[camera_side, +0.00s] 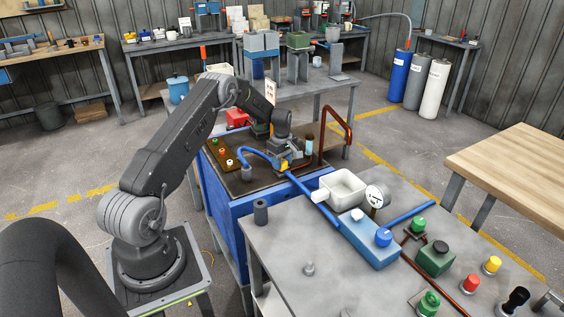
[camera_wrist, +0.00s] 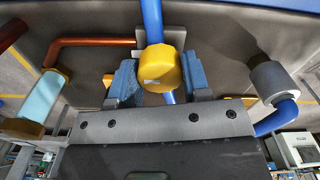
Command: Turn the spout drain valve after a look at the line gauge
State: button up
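A yellow valve knob (camera_wrist: 160,70) on a blue pipe is in the middle of the wrist view. It shows in the side view as a small yellow spot (camera_side: 284,167) below my gripper (camera_side: 288,158). In the wrist view the two blue-grey fingers of my gripper (camera_wrist: 160,82) stand on either side of the knob, close to its edges. I cannot tell whether they press on it. A round white dial gauge (camera_side: 375,197) with dark marks stands upright by the blue line in the side view; its reading is too small to make out.
A bent copper pipe (camera_side: 337,127) rises right of my gripper. A grey collar (camera_wrist: 272,82) joins another blue pipe.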

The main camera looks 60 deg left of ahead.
jog(key=c, duration=0.4)
jog(key=shift+m, duration=0.4)
jog(key=m, duration=0.3)
jog(key=shift+m, duration=0.4)
jog(key=m, duration=0.3)
jog(key=shift+m, duration=0.3)
jog(key=m, duration=0.9)
jog(key=shift+m, duration=0.3)
